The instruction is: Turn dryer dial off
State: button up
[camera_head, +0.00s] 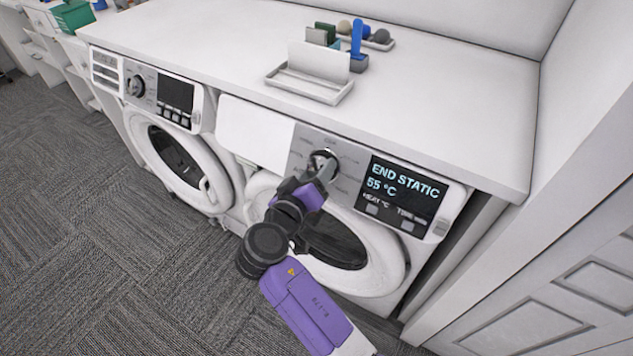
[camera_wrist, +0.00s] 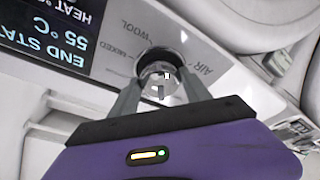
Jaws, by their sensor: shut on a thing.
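The dryer (camera_head: 405,262) is the right-hand machine under the counter, with a lit display (camera_head: 403,192) reading "END STATIC 55 °C". Its dial (camera_head: 322,160) is a round knob on the control panel, left of the display and partly hidden by my gripper (camera_head: 323,170). In the wrist view, my gripper (camera_wrist: 160,92) has its two grey fingers on either side of the dial (camera_wrist: 160,68), shut on it. Labels such as "WOOL", "MIXED" and "AIR" surround the dial. Its exact setting cannot be told.
A second machine (camera_head: 150,125) with its own dial and a dark display stands to the left. The white counter (camera_head: 440,95) above holds a white tray (camera_head: 310,88) and small items. A panelled white door (camera_head: 560,300) is at the right. Grey carpet (camera_head: 90,250) lies open at the left.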

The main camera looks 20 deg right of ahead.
jog(key=m+b, duration=0.1)
jog(key=b, duration=0.2)
jog(key=m+h+b, duration=0.1)
jog(key=m+b, duration=0.1)
jog(key=b, duration=0.1)
jog(key=f+m+b, duration=0.1)
jog(key=m+b, duration=0.1)
jog(key=b, duration=0.1)
jog(key=shift+w+a+g, duration=0.15)
jog(key=shift+a+g, duration=0.05)
jog(key=shift+g, duration=0.1)
jog(key=m+b, duration=0.2)
jog(key=b, duration=0.1)
jog(key=shift+r+m+g+h, duration=0.25)
jog(key=shift+m+g+h, duration=0.05)
jog(key=shift+m+h, duration=0.1)
jog(key=shift+r+b, duration=0.15)
jog(key=shift+b, duration=0.25)
jog(key=o, duration=1.4)
jog(key=shift+v, duration=3.95)
jog(key=shift+w, duration=0.1)
